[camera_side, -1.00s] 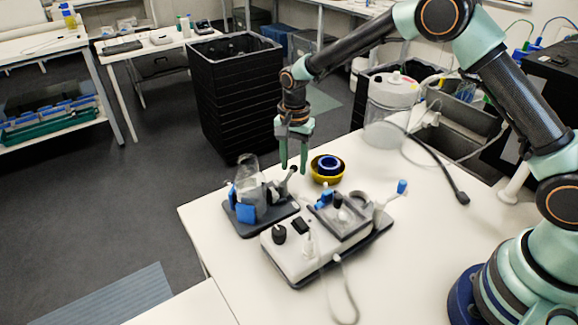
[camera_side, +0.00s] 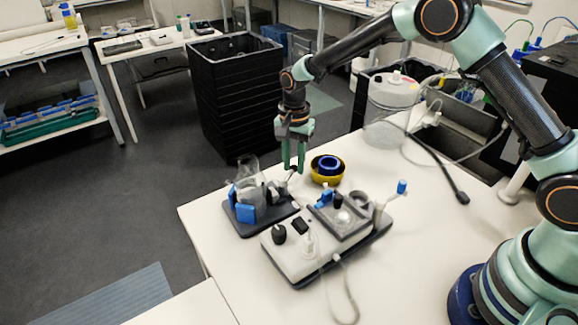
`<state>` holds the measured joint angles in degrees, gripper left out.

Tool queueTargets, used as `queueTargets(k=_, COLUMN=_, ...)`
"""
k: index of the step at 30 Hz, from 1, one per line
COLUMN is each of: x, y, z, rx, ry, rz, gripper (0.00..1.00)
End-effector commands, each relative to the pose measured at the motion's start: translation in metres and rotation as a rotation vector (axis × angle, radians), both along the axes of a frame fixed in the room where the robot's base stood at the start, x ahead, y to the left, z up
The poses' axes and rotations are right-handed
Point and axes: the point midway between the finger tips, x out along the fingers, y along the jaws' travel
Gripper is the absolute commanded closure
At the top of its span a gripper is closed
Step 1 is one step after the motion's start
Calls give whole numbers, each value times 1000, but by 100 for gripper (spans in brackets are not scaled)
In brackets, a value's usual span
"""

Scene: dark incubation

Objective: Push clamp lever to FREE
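A dark clamp base (camera_side: 240,228) near the table's left edge holds a clear flask (camera_side: 248,172) between blue jaws (camera_side: 245,213). The clamp lever (camera_side: 281,188) rises from the right side of this base, and its upper end is close to my fingertips. My gripper (camera_side: 293,168) points down just above and behind the lever, its two green fingers partly open with a narrow gap. I cannot tell whether the fingers touch the lever. Any FREE marking is too small to read.
A white and grey device (camera_side: 290,262) with knobs and a blue-tipped lever (camera_side: 402,187) stands to the right of the clamp. A yellow and blue bowl (camera_side: 327,180) stands just right of my gripper. A cable lies at the front; the table's right middle is clear.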

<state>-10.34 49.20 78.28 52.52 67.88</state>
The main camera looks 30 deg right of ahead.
Motion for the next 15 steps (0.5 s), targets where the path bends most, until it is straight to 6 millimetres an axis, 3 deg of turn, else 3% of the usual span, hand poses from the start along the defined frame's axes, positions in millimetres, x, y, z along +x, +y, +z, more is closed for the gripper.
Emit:
queueTargets(k=7, x=-1, y=-1, z=0, rx=0, ry=0, rz=-21, gripper=70)
queueTargets(k=15, x=-12, y=-6, z=0, rx=-1, ry=1, rz=-197, gripper=70)
